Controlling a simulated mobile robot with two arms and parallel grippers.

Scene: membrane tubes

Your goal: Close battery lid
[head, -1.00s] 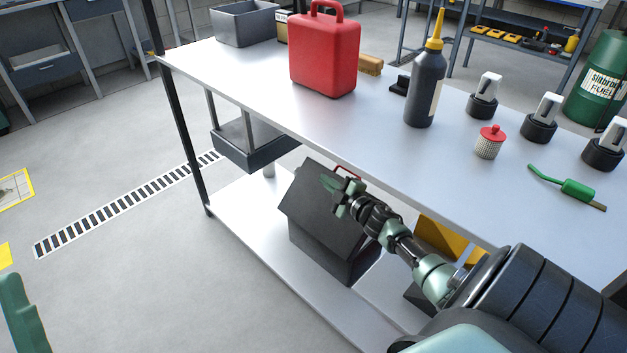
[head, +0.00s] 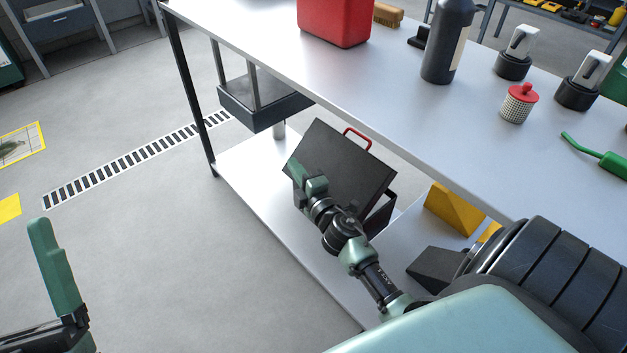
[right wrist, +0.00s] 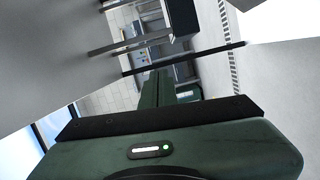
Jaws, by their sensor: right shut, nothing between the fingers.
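A dark box (head: 378,219) stands on the lower shelf of the workbench. Its flat dark lid (head: 345,160) is tilted, with a gap showing between it and the box at the lower right. A red handle (head: 357,138) shows at the lid's upper edge. My right gripper (head: 298,174) is shut and empty at the lid's left side; I cannot tell whether it touches it. It also shows in the right wrist view (right wrist: 171,86), where the lid is not clear. My left gripper (head: 55,265) is partly in view at the lower left, away from the box.
The workbench top (head: 300,75) overhangs the lower shelf (head: 245,185). A dark tray (head: 262,105) hangs under the top, behind the box. A yellow wedge-like object (head: 450,209) is right of the box.

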